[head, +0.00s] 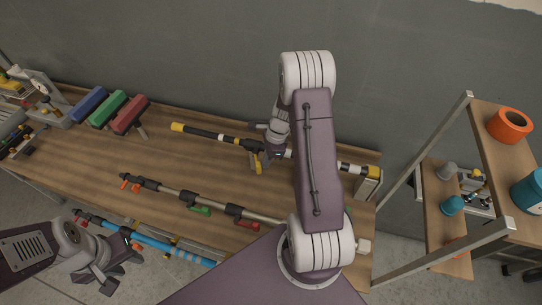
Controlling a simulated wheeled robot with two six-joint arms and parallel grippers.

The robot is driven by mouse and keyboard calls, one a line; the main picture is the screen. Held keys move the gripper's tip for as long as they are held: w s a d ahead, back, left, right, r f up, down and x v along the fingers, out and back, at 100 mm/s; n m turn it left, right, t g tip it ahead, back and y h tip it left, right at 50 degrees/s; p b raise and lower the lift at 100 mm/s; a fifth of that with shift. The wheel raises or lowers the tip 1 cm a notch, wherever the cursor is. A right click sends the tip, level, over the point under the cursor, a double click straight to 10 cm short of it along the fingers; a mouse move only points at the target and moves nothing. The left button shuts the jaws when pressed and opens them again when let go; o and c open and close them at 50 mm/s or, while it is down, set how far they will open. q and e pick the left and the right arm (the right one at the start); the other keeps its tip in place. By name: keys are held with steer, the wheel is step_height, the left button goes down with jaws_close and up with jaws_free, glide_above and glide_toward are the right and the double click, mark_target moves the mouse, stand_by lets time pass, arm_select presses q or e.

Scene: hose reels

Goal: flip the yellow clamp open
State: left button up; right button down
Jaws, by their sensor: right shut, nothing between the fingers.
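A yellow clamp (257,165) sits on a black pole (213,135) with yellow and white bands, lying across the back of the wooden bench. The clamp's lever points down in the picture, toward the front of the bench. My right gripper (270,161) is shut and empty, right beside the clamp on its right side. It hides part of the pole, and I cannot tell whether it touches the clamp. My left gripper (118,273) is at the lower left, over the front edge, away from the clamp; its finger opening is unclear.
A grey pole (180,192) with orange, green and red clamps lies in front. A blue pole (160,243) lies nearer the edge. Red, green and blue blocks (108,108) stand at the back left. A shelf rack (490,225) stands at right.

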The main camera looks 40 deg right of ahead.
steer(key=a+m, duration=0.1)
steer(key=m, duration=0.1)
steer(key=a+m+p, duration=0.1)
steer(key=shift+w+a+r+m+t, duration=0.1)
steer(key=shift+w+a+m+t, duration=0.2)
steer(key=shift+a+t, duration=0.1)
steer(key=shift+d, duration=0.2)
steer(key=shift+w+d+p, duration=0.2)
steer(key=shift+w+p, duration=0.15)
steer(key=shift+p, duration=0.05)
steer(key=shift+w+d, duration=0.15)
steer(key=shift+w, duration=0.15)
